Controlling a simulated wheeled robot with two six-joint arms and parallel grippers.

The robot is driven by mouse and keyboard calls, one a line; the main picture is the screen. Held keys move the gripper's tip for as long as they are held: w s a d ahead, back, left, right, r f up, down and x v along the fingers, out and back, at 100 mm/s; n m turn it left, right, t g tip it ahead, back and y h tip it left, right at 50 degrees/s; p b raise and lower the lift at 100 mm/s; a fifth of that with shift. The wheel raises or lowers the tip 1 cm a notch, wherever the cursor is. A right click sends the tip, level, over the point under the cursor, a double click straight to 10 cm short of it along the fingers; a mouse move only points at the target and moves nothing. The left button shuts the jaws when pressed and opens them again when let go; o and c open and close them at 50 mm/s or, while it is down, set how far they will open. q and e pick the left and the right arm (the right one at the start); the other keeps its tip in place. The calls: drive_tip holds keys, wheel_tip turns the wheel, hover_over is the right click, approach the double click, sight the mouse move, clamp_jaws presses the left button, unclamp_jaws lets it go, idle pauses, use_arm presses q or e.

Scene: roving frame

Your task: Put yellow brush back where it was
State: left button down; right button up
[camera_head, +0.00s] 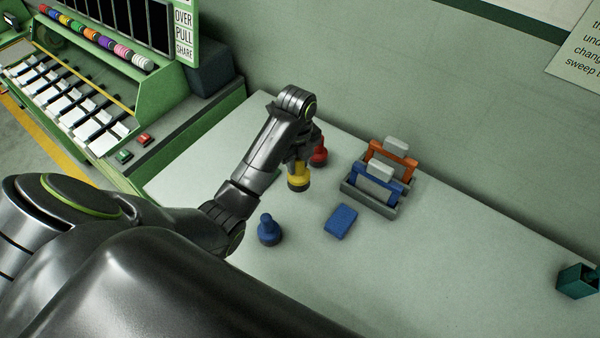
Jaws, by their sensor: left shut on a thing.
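The yellow brush (299,178) stands upright on the pale table, or just above it; I cannot tell which. It has a yellow upper part and a dark base. My left gripper (299,162) points down from above and is shut on the top of the yellow brush. The fingertips are small and partly hidden by the wrist. A red brush (320,153) is just behind and right of the yellow one, partly covered by my gripper. A blue brush (269,231) stands nearer, to the lower left. My right gripper is not in view.
A grey rack (376,206) with orange and blue framed pieces stands right of the brushes. A blue block (341,221) lies before it. A dark teal box (577,281) is at the right. A green machine (150,95) stands left. The table's right half is mostly clear.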

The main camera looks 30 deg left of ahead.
sight(298, 175)
use_arm(q)
drive_tip(key=shift+w+f, duration=0.1)
drive_tip(key=shift+w, duration=0.1)
drive_tip(key=shift+s+f+b, duration=0.15)
drive_tip(key=shift+f+b, duration=0.4)
drive_tip(key=shift+b, duration=0.1)
drive_tip(key=shift+s+f+b, duration=0.15)
drive_tip(key=shift+f+b, duration=0.4)
drive_tip(key=shift+b, duration=0.05)
drive_tip(key=shift+s+d+f+p, duration=0.1)
drive_tip(key=shift+s+f+p, duration=0.05)
drive_tip(key=shift+f+p, duration=0.25)
drive_tip(key=shift+s+d+f+p, duration=0.1)
drive_tip(key=shift+f+p, duration=0.25)
drive_tip(key=shift+f, duration=0.05)
drive_tip(key=shift+w+f, duration=0.1)
drive_tip(key=shift+f, duration=0.3)
wheel_tip(298, 175, down, 3)
drive_tip(key=shift+w+a+f+p, duration=0.15)
drive_tip(key=shift+p, duration=0.3)
drive_tip(key=shift+f, duration=0.7)
drive_tip(key=c, duration=1.2)
unclamp_jaws()
drive_tip(key=shift+o, duration=0.3)
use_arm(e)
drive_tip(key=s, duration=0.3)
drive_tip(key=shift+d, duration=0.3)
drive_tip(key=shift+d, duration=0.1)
